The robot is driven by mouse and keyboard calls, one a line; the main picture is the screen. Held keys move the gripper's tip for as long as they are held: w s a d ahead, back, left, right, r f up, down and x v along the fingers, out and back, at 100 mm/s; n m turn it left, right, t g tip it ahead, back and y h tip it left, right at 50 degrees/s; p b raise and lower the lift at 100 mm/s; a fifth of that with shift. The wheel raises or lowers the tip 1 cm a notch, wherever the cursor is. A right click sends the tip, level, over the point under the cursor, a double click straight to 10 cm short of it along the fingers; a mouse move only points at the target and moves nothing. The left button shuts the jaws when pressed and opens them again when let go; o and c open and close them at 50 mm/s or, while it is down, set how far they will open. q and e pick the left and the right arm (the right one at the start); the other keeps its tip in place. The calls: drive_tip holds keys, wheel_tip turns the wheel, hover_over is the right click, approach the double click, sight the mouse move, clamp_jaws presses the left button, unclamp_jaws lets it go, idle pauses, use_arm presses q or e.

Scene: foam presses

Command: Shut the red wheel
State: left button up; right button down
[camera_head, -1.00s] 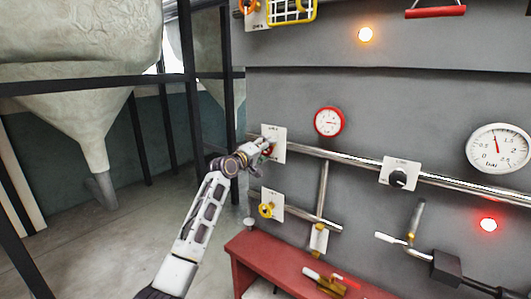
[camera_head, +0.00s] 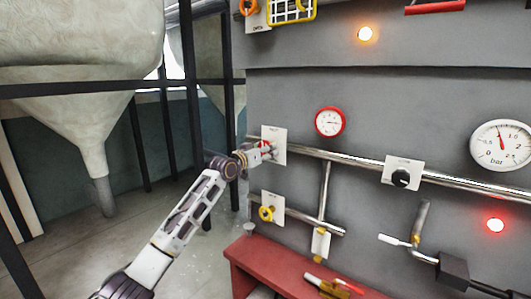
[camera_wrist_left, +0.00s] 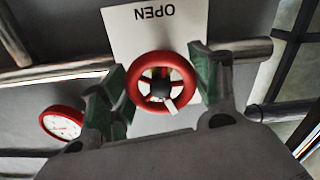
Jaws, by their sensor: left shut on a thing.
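The red wheel (camera_wrist_left: 161,59) is in the middle of the left wrist view, a red ring with a dark hub and a pale pointer, in front of a white plate (camera_wrist_left: 128,38) that reads OPEN upside down. My left gripper (camera_wrist_left: 158,85) has its two green-padded fingers on either side of the wheel, shut on its rim. In the head view my left gripper (camera_head: 258,152) reaches the white plate (camera_head: 279,140) on the grey panel and hides most of the wheel. My right gripper is not in view.
A yellow wheel (camera_head: 266,213) sits below on its own plate. A black knob (camera_head: 401,178), a small red gauge (camera_head: 329,121) and metal pipes (camera_head: 350,158) are to the right. A red bench (camera_head: 290,262) stands below the panel.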

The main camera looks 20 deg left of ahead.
use_arm(q)
drive_tip(key=m, duration=0.4)
drive_tip(key=shift+f, duration=0.2)
idle(0.5)
drive_tip(key=o, duration=1)
drive_tip(key=shift+r, duration=0.1)
drive_tip(key=v, duration=1.2)
drive_tip(key=shift+r, duration=0.1)
idle(0.4)
